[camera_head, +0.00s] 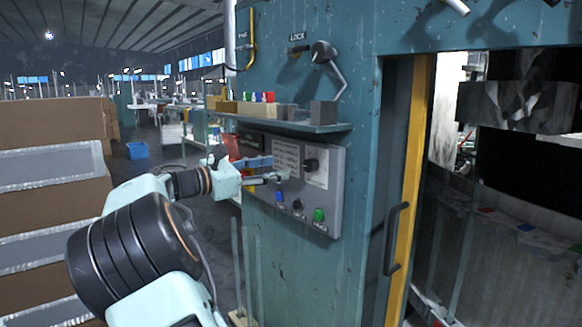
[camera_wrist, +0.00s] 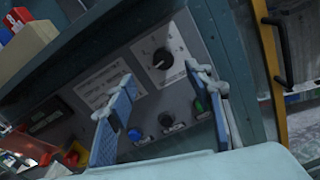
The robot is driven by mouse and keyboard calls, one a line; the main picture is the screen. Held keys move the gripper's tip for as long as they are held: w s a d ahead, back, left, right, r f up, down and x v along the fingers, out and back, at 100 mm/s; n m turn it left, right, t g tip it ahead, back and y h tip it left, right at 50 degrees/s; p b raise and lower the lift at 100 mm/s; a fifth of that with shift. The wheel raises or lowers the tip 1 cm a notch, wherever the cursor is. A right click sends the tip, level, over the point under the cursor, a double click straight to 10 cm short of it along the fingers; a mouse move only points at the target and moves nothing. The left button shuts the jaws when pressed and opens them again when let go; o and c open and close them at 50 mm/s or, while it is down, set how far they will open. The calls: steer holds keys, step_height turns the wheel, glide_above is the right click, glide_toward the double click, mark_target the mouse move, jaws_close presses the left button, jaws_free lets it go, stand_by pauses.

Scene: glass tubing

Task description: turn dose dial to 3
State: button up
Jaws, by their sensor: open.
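The black dial (camera_head: 311,164) sits on a pale scale plate at the upper right of a grey control panel (camera_head: 262,210). In the wrist view the dial (camera_wrist: 162,59) shows above and between my fingertips, with a light pointer mark; the scale numbers are too small to read. My gripper (camera_head: 276,170) is in front of the panel, left of the dial. In the wrist view my gripper (camera_wrist: 160,80) is open, with blue finger pads apart and nothing between them. The dial appears beyond the fingertips, not gripped.
Below the dial are a blue button (camera_head: 279,196), a smaller black knob (camera_head: 297,204) and a green button (camera_head: 319,214). A shelf (camera_head: 300,126) with small blocks juts out above the panel. A lock lever (camera_head: 325,60) is higher up. A door handle (camera_head: 396,238) stands to the right.

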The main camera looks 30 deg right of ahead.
mark_target(307, 166)
steer(key=shift+n+g, duration=0.3)
steer(key=shift+n, duration=0.1)
steer(key=d, duration=0.3)
steer(key=d+p, duration=0.1)
steer(key=d, duration=0.2)
steer(key=d+f, duration=0.1)
steer(key=d, duration=0.3)
steer(key=shift+w+f+p, duration=0.1)
steer(key=shift+w+p, duration=0.25)
steer(key=shift+w, duration=0.05)
steer(key=shift+w+d+f, duration=0.1)
steer(key=shift+d, duration=0.75)
steer(key=shift+c, duration=0.2)
steer(key=c, duration=1.1)
